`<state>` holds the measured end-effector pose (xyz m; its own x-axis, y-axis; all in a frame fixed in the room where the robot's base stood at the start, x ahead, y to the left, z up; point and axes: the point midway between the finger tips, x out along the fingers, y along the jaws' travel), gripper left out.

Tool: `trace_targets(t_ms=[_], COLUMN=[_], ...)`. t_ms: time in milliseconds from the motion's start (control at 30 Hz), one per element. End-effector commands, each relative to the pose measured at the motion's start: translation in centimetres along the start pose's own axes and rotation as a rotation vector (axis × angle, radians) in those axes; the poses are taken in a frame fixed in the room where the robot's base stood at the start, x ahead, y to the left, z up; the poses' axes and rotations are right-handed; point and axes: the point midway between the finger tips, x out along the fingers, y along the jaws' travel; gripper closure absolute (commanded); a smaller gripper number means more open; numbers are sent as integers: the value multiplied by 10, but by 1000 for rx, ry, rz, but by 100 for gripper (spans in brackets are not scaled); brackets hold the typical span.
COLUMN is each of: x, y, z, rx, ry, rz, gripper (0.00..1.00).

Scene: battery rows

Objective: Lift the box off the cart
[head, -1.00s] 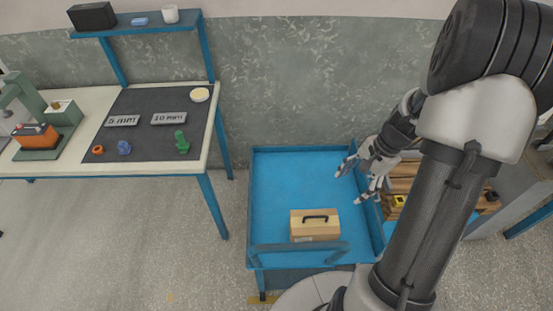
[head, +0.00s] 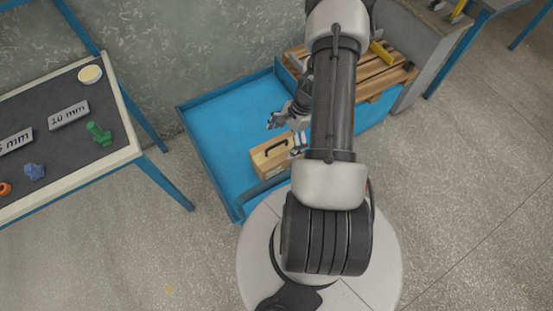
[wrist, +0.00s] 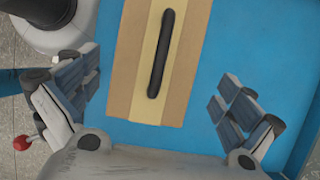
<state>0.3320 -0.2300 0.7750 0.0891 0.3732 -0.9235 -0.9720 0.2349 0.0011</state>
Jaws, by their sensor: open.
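My gripper (head: 285,137) is open and empty, above and beside the box in the head view. In the wrist view the fingers of my gripper (wrist: 157,80) stand apart on both sides of the box. My arm hides part of the cart and the box's right side.
A work table (head: 105,165) with a dark mat and several small parts stands at the left. The floor at the right is clear.

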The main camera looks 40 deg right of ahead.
Motion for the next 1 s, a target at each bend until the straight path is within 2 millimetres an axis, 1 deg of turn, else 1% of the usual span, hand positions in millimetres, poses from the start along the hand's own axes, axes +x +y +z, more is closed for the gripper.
trace_targets(t_ms=[33,233,400,533,633,833,1000], x=[7,19,46,61,65,64,64], y=[0,1,6,6,5,5,5], z=[0,0,2,2,2,2,2], rx=[-1,0,-2,-1,-2,-2,-2], ry=[0,0,0,0,1,2,1], rz=[1,0,2,1,0,-1,-1], gripper=[0,0,0,0,0,0,11])
